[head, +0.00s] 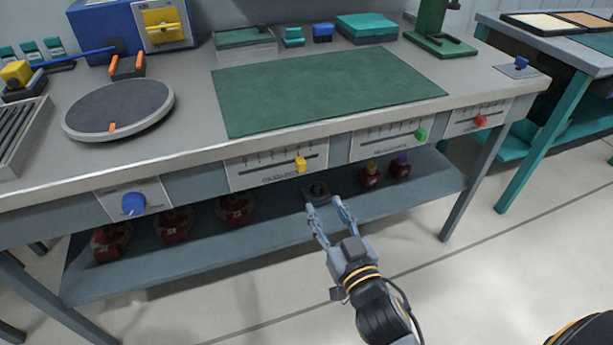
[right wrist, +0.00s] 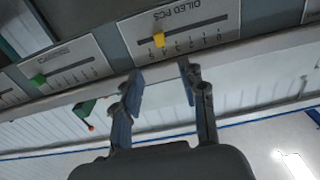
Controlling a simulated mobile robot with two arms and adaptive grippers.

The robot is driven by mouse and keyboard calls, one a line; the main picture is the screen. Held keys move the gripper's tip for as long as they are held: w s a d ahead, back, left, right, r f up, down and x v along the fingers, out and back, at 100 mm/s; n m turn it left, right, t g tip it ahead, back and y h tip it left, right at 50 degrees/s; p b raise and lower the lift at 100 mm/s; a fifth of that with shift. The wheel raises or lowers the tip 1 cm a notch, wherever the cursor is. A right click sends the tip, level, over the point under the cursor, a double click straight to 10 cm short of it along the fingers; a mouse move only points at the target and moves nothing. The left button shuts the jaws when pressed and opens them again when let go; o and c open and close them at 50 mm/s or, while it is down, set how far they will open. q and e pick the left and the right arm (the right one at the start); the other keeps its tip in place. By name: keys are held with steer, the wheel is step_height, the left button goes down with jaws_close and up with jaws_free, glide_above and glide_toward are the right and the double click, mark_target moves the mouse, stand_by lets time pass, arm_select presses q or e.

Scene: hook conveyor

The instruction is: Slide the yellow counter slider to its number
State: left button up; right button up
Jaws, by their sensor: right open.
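The yellow counter slider (head: 300,164) is a small knob on a white scale panel (head: 250,170) on the bench's front edge. It sits right of the middle of its slot in the head view. In the right wrist view the yellow slider (right wrist: 159,40) shows above the fingers, on the panel lettered "OILED PCS". My right gripper (head: 324,204) is open and empty, below and slightly right of the slider, apart from it. Its fingers (right wrist: 160,85) also show in the right wrist view. My left gripper is not in view.
A panel with a green slider (head: 421,134) and one with a red slider (head: 480,120) lie to the right. A blue knob (head: 133,204) is to the left. A lower shelf (head: 270,238) holds red items. The floor in front is clear.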

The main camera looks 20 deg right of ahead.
mark_target(303, 167)
steer(key=w, duration=1.3)
steer(key=shift+w+a, duration=0.25)
steer(key=shift+w, duration=0.05)
steer(key=shift+c, duration=0.6)
jaws_close()
